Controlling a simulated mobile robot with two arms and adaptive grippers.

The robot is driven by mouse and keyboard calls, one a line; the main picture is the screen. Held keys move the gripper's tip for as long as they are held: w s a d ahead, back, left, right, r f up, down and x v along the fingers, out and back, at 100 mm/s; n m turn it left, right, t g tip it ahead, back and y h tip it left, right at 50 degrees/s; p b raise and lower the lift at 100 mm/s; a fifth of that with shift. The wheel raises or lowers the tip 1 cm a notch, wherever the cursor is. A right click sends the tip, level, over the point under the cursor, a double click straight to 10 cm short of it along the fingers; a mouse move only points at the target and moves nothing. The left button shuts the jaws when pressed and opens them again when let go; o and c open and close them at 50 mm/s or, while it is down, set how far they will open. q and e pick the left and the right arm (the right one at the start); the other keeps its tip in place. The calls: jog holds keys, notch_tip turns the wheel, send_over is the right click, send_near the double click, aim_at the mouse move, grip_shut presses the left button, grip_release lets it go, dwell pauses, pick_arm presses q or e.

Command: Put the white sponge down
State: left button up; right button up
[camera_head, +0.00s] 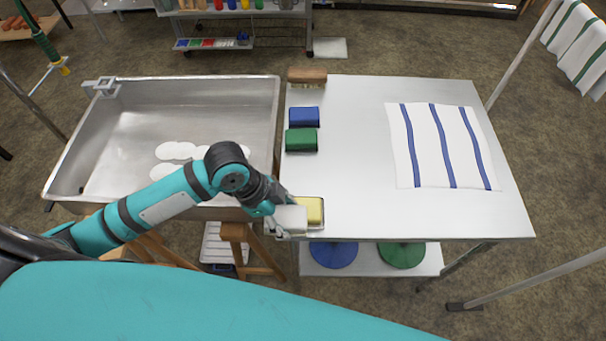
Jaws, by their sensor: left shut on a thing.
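My left gripper (281,210) is shut on the white sponge (291,219), a pale block at the front left corner of the metal table (350,190). The gripper hides part of the sponge. I cannot tell whether the sponge touches the tabletop or is held just above it. A yellow sponge (314,211) is close to its right, at the front edge of the table. A green sponge (301,140) and a blue sponge (304,117) lie farther back along the left edge. My right gripper is not in view.
A wooden brush (307,76) lies at the table's back left corner. A striped cloth (442,145) covers the right part, and the middle is clear. A steel basin (110,140) with white discs (177,151) stands to the left. Wooden legs (236,233) show below.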

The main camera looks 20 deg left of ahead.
pick_arm(q)
jog(key=w, duration=0.3)
jog(key=w+p, duration=0.1)
jog(key=w, duration=0.2)
jog(key=shift+a+f, duration=0.2)
jog(key=p, duration=0.2)
send_over(305, 178)
jog(key=s+a, duration=0.1)
jog(key=shift+f, duration=0.55)
jog(key=shift+w+a, duration=0.1)
jog(key=shift+w, duration=0.2)
jog(key=shift+f, duration=0.35)
notch_tip(305, 178, down, 2)
jog(key=shift+f, duration=0.1)
jog(key=shift+f+p, duration=0.3)
jog(key=shift+f, duration=0.2)
jog(key=o, duration=1.1)
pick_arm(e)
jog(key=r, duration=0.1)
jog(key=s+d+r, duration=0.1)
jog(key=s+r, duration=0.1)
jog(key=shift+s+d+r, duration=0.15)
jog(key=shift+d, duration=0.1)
